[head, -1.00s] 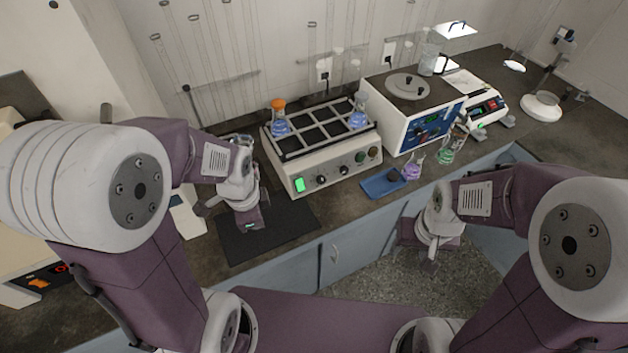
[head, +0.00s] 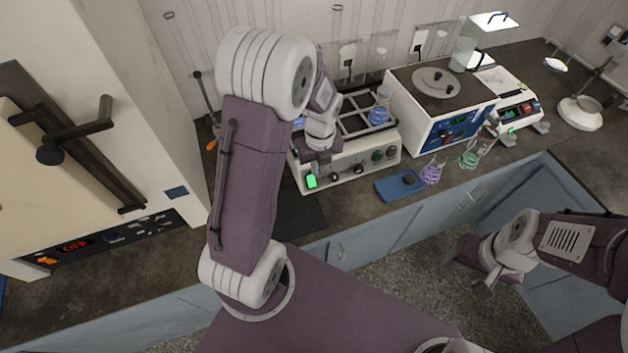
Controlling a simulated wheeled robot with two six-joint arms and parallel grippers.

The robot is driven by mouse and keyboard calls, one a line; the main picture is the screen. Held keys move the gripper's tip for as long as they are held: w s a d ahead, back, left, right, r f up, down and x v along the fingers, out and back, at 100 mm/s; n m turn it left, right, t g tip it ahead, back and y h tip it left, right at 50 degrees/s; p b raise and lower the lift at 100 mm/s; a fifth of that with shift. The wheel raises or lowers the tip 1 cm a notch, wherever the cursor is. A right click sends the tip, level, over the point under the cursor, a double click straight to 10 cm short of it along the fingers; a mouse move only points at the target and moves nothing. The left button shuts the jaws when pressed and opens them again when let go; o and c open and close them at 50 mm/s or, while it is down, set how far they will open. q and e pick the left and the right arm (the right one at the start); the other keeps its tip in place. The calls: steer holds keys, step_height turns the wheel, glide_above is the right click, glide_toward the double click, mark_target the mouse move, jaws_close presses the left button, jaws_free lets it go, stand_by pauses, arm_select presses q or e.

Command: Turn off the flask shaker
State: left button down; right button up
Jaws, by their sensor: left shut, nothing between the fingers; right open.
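The flask shaker (head: 350,170) stands on the bench near the wall, a beige box with a dark grid rack on top. Its rocker switch (head: 311,181) glows green at the left end of the front panel, with knobs to its right. A flask of blue liquid (head: 379,108) stands in the rack; the rack's left part is hidden by my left arm. My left gripper (head: 313,170) is shut and empty, pointing down just above the switch; I cannot tell whether it touches. My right gripper (head: 482,286) is open and empty, low over the floor at right.
A blue tray (head: 392,191) with a dark item, a purple flask (head: 431,175) and a green flask (head: 469,158) stand right of the shaker. Behind them is a white-and-blue machine (head: 427,128). A dark mat (head: 297,216) lies in front of the shaker's left side.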

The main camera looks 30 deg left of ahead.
arm_select(q)
glide_toward(312, 187)
step_height(312, 187, down, 2)
steer(key=s+d, duration=0.2)
steer(key=w+f, duration=0.1)
steer(key=a+f, duration=0.1)
steer(key=f, duration=0.1)
steer(key=shift+w+a, duration=0.25)
steer(key=shift+w, duration=0.1)
steer(key=shift+w+a+f, duration=0.25)
steer(key=shift+a+f, duration=0.1)
steer(key=shift+a, duration=0.05)
steer(key=shift+w+f+p, duration=0.1)
steer(key=shift+f+p, duration=0.1)
steer(key=shift+p, duration=0.15)
steer(key=shift+r, duration=0.1)
